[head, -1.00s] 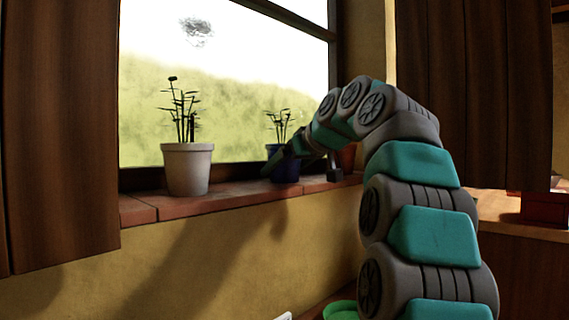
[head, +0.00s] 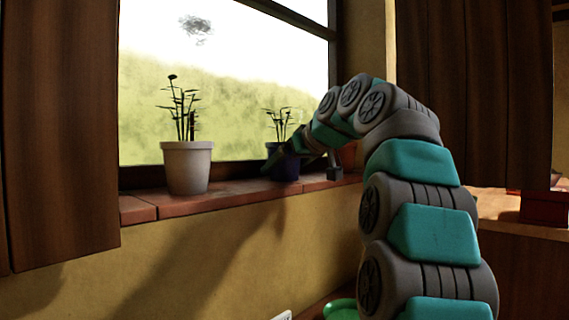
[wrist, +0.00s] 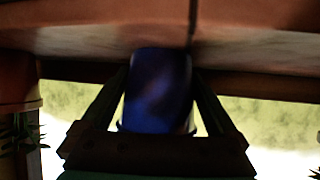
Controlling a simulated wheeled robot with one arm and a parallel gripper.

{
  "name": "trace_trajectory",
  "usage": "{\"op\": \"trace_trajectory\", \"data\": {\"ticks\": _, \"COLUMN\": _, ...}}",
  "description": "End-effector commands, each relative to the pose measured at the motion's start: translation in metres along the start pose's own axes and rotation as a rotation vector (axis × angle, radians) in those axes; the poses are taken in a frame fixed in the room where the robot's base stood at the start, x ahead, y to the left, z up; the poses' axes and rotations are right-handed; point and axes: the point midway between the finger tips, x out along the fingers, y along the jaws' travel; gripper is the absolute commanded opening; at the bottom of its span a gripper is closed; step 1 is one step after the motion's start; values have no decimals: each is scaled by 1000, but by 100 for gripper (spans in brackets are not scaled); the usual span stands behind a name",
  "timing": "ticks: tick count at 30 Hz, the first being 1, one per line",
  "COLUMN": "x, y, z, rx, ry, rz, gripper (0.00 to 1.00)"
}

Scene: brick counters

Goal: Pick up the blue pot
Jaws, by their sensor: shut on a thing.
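The blue pot (head: 291,168) holds a small dark plant and stands upright on the brick window sill in the head view, partly hidden by my gripper. In the wrist view the blue pot (wrist: 158,92) lies between the two fingers, and that picture is upside down. My gripper (head: 275,163) reaches the pot from the right, low on its side. It is shut on the pot, with a finger along each side in the wrist view. I cannot tell whether the pot's base touches the sill.
A white pot (head: 187,168) with a taller plant stands to the left on the sill (head: 230,195). An orange-brown pot (head: 347,156) is just right, behind my arm. The window is behind. A wooden shutter (head: 60,130) flanks the left, and a counter with a red box (head: 544,208) is at right.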

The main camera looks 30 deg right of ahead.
Motion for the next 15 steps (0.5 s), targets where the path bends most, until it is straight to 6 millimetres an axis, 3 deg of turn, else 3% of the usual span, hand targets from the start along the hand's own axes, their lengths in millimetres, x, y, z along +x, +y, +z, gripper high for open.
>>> {"op": "trace_trajectory", "data": {"ticks": 15, "x": -7, "y": 0, "z": -14, "rx": -1, "ry": 3, "rz": 1, "gripper": 0}}
